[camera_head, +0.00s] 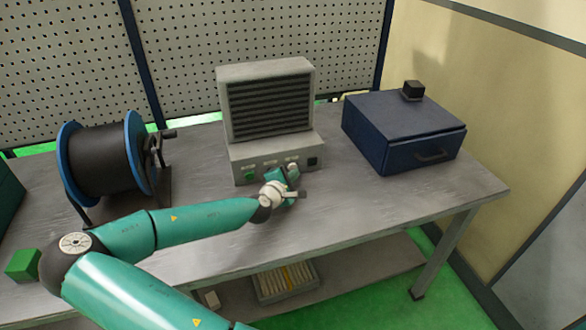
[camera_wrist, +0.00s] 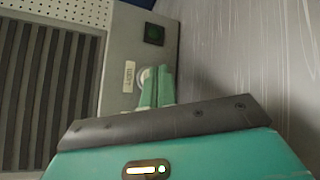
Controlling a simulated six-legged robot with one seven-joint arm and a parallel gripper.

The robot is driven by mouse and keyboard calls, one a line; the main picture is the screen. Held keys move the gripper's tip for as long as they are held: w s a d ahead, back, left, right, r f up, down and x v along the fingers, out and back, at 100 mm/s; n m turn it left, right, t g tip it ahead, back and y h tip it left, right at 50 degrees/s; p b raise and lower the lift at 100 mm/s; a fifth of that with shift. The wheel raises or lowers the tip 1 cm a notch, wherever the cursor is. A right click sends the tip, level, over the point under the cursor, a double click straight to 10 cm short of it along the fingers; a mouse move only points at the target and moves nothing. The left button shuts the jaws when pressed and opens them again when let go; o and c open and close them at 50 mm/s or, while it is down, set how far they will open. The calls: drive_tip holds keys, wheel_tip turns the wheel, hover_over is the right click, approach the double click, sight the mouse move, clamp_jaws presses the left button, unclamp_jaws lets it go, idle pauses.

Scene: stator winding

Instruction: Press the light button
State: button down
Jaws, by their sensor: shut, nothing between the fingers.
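A grey box machine with a dark slatted front (camera_head: 268,105) stands on the table, with a control panel (camera_head: 238,157) along its lower front. In the wrist view, a pale round button (camera_wrist: 143,76) sits beside a small white label (camera_wrist: 129,77) that seems to read "LIGHT". My gripper (camera_wrist: 157,78) is shut and empty, its green fingertips at this button and partly covering it. I cannot tell if they touch it. In the head view, my gripper (camera_head: 283,172) is at the panel's right half and hides part of it.
A green button (camera_head: 250,176) is at the panel's left, and a dark square switch (camera_head: 312,162) at its right; the switch also shows in the wrist view (camera_wrist: 153,34). A blue-rimmed black spool (camera_head: 100,160) stands left, a dark blue box (camera_head: 400,130) right. The table's front right is clear.

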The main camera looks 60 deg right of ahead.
drive_tip(key=shift+w+d, duration=0.3)
idle(0.5)
drive_tip(key=shift+s+a, duration=0.6)
drive_tip(key=shift+a, duration=0.05)
drive_tip(key=shift+s+a, duration=2.1)
drive_tip(key=shift+s, duration=0.05)
